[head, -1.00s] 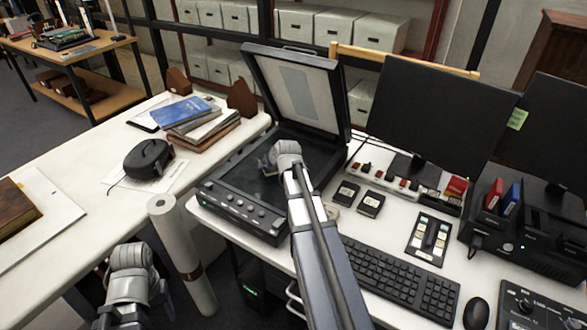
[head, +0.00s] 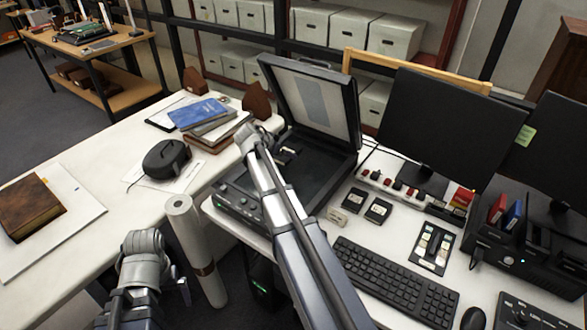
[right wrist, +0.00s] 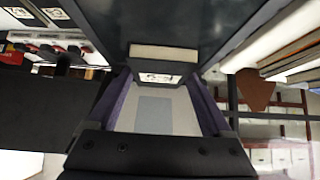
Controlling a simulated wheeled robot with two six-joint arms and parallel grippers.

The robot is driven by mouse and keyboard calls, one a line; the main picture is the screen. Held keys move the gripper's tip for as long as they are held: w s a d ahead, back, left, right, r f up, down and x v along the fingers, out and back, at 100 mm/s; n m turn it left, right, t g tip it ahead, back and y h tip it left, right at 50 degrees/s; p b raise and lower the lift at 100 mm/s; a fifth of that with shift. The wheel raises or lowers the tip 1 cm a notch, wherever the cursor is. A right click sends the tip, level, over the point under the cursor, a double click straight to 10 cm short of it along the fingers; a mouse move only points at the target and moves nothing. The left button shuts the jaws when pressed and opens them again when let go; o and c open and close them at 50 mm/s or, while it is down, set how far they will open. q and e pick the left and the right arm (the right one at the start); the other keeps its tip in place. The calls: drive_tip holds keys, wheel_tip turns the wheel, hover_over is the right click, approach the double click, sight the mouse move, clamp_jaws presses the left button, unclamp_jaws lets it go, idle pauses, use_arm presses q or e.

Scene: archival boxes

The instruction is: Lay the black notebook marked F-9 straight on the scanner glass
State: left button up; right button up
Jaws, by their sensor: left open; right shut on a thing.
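The scanner (head: 240,205) stands on the white desk with its lid (head: 318,100) open; the lid's pale underside also shows in the right wrist view (right wrist: 153,108). My right gripper (head: 256,138) is over the scanner's far left part, shut on the black notebook (head: 292,163). A small pale label shows near the notebook's far edge, too small to read. In the right wrist view the dark cover (right wrist: 180,25) fills the top. Dark on dark, I cannot tell whether it touches the glass or lies straight. My left gripper (head: 180,285) is open and empty at lower left.
A paper roll (head: 190,240) stands between the two desks. The left desk holds a black case (head: 167,158), a blue book (head: 198,113) and a brown book (head: 30,207).

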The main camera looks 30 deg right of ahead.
drive_tip(key=shift+f, duration=0.1)
wheel_tip(320, 180, down, 6)
drive_tip(key=b, duration=0.6)
drive_tip(key=shift+f, duration=0.1)
wheel_tip(320, 180, down, 4)
drive_tip(key=b, duration=0.4)
drive_tip(key=o, duration=1.2)
